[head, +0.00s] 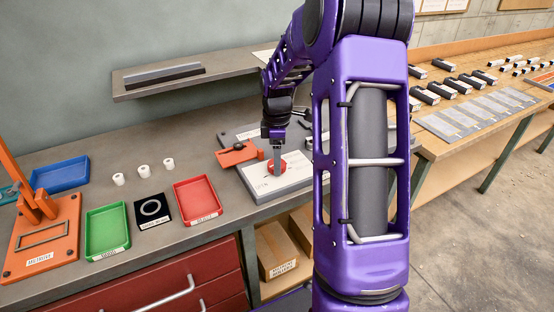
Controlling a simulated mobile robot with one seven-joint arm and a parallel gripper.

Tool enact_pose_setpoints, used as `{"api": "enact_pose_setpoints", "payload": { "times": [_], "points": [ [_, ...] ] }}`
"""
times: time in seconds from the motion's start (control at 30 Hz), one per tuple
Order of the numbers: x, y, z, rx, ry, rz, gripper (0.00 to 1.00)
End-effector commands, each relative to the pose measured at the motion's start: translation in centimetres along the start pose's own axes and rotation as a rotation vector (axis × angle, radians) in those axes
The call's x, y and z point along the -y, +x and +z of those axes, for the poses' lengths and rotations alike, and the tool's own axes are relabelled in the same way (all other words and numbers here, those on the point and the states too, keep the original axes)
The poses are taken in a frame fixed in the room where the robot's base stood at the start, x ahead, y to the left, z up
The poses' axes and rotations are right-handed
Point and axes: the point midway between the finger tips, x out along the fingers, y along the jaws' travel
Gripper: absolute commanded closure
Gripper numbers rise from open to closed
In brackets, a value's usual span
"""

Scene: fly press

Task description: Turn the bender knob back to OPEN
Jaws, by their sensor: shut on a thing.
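The bender is a light grey block (291,184) on the workbench, with a red round knob (270,171) on its top. My gripper (274,169) points down and is shut on the red knob. My arm and the gripper hide part of the knob and the right part of the bender.
An orange part (238,153) lies just left of the gripper. A red tray (196,200), a black pad with a ring (152,209), a green tray (107,229) and a blue tray (60,174) stand to the left. A shelf (190,81) hangs behind.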

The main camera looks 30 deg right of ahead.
Motion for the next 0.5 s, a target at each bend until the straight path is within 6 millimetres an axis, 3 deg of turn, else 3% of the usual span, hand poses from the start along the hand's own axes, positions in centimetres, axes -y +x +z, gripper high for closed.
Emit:
{"api": "enact_pose_setpoints", "payload": {
  "times": [0.33,0.37,0.5],
  "points": [
    [-0.02,-0.03,0.01,0.001,-0.005,0.001,0.91],
    [-0.02,-0.02,0.01,0.001,-0.005,0.001,0.31],
    [-0.02,-0.02,0.00,0.001,-0.004,0.001,0.06]
  ]
}}
